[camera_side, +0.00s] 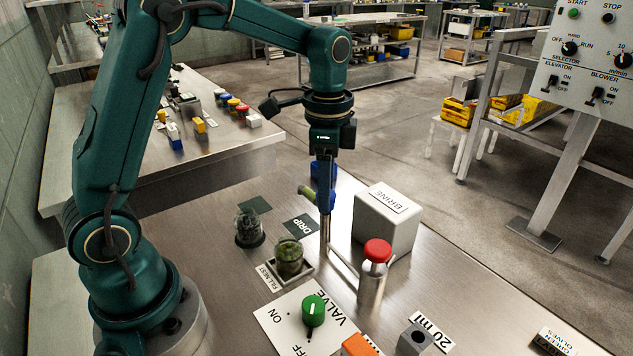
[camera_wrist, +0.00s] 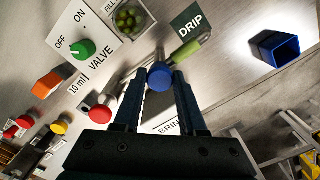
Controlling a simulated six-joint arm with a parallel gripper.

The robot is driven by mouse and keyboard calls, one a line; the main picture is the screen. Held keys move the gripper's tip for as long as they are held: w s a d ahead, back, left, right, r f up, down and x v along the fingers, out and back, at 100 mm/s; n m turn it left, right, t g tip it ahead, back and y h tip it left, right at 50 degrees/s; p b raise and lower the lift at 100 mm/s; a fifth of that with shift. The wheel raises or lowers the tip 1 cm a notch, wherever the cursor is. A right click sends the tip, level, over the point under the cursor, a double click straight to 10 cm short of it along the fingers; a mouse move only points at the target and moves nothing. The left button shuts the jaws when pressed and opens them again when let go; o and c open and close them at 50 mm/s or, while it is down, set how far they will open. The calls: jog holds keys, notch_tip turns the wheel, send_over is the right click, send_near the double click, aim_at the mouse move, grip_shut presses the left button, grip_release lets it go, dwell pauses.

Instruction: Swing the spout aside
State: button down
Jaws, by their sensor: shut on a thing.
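My gripper (camera_side: 326,205) points straight down at the top of a slim metal post (camera_side: 325,238). In the wrist view its fingers stand on both sides of a round blue knob (camera_wrist: 160,75) and are shut on it. The spout, with a green end (camera_side: 307,193), sticks out sideways by the knob; in the wrist view the green end (camera_wrist: 188,51) lies close to the dark DRIP plate (camera_wrist: 192,21). The olive jar (camera_side: 290,260) sits in the fill nest (camera_side: 304,270), apart from the spout end. The knob is mostly hidden by the fingers in the side view.
The white BRINE box (camera_side: 388,222) stands right of the post. A red-capped metal cylinder (camera_side: 375,270) stands in front, joined by a thin pipe. The green valve knob (camera_side: 313,310) and a second jar (camera_side: 249,228) are nearby. A blue cup (camera_wrist: 273,48) stands behind.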

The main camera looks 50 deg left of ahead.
jog(key=shift+r, duration=0.1)
dwell(0.4)
jog(key=c, duration=0.5)
grip_release()
jog(key=shift+r, duration=2.55)
